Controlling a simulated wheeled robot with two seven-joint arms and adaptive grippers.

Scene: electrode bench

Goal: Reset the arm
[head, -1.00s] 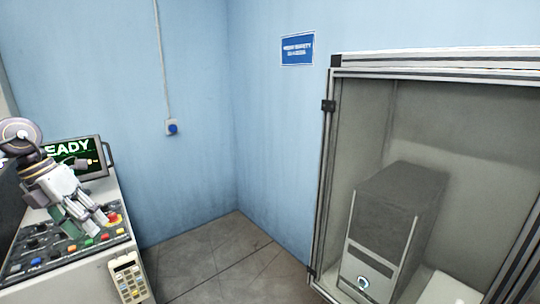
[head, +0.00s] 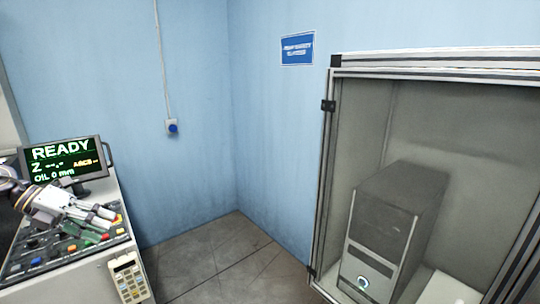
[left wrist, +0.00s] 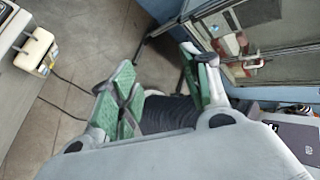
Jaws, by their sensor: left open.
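My left gripper (head: 104,226) is over the control panel (head: 62,246) at the left of the head view, its fingers pointing right. In the left wrist view its two green-padded fingers (left wrist: 160,100) stand apart, with no object held between them. Whether it touches the panel cannot be told. My right gripper is not in view.
A monitor (head: 62,160) reading READY stands behind the panel. A pendant with keys (head: 128,277) hangs at the panel's front side. A framed cabinet (head: 322,150) holding a dark computer tower (head: 396,225) stands at the right. Tiled floor (head: 225,260) is clear between.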

